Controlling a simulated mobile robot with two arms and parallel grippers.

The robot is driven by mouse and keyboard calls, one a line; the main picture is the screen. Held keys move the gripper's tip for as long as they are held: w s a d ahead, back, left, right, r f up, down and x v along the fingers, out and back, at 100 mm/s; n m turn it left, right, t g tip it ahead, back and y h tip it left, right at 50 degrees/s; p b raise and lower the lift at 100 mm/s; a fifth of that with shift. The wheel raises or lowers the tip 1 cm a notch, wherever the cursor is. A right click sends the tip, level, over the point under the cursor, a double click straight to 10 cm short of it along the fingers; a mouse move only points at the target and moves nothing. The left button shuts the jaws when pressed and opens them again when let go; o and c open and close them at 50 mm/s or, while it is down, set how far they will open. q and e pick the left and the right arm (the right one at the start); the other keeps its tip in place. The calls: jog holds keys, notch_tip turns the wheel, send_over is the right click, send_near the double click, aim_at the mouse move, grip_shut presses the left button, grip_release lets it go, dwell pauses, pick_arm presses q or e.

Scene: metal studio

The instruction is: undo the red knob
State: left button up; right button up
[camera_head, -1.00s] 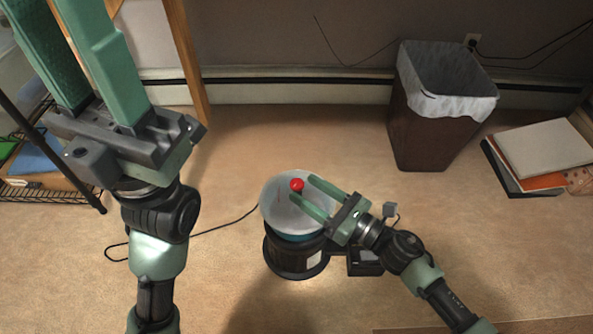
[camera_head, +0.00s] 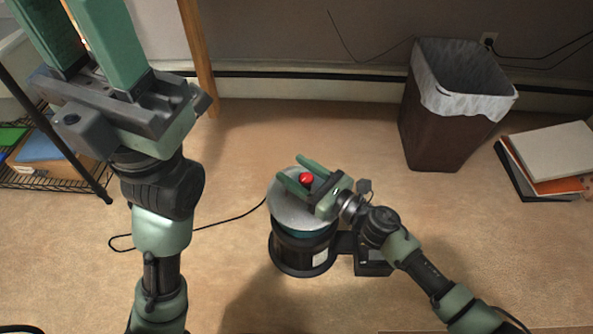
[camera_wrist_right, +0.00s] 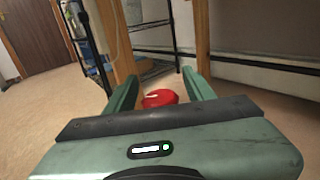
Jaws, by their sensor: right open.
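The red knob (camera_head: 306,179) sits on the round pale top (camera_head: 287,208) of a dark cylindrical device (camera_head: 290,258) on the floor. My right gripper (camera_head: 297,169) is open, with one finger on each side of the knob. In the right wrist view the knob (camera_wrist_right: 160,98) lies between the two green fingers (camera_wrist_right: 162,88), close to the palm, with a gap to each finger. The knob's lower part is hidden behind the palm there. My left gripper (camera_head: 75,30) is open and empty at the upper left, well away from the device; its fingertips run out of view.
A dark bin with a white liner (camera_head: 452,115) stands against the wall at the right. Books or boxes (camera_head: 550,160) lie beside it. A wire shelf (camera_head: 50,180) is at the left. A thin cable (camera_head: 225,221) crosses the floor to the device.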

grip_shut()
